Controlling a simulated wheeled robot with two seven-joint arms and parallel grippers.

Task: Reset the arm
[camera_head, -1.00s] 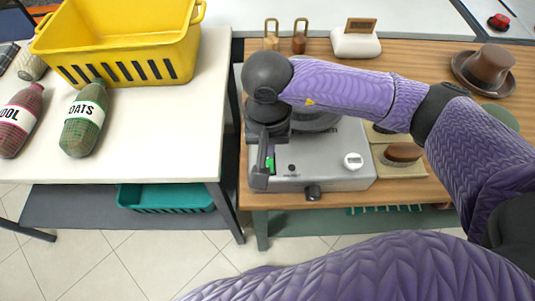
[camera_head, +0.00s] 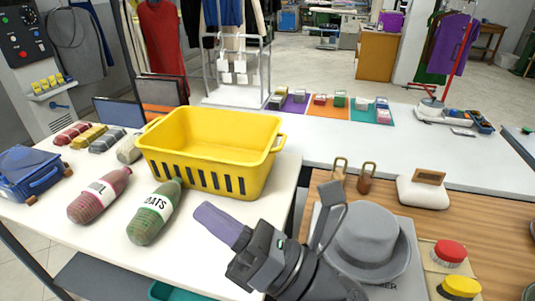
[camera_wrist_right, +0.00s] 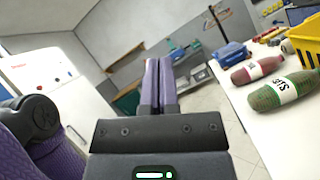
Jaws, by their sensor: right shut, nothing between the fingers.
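My right gripper (camera_head: 208,218) is in the lower middle of the head view, in front of the white table's right part and left of the grey hat. Its purple fingers point up and to the left. In the right wrist view the fingers (camera_wrist_right: 160,60) lie close together, shut, with nothing between them. They point towards the open room, with the white table off to the right. My left gripper is not in view.
The yellow basket (camera_head: 208,130), green bottle (camera_head: 152,222) and pink bottle (camera_head: 98,198) are on the white table (camera_head: 50,217). The grey hat (camera_head: 366,243) rests on the grey machine, right of my gripper.

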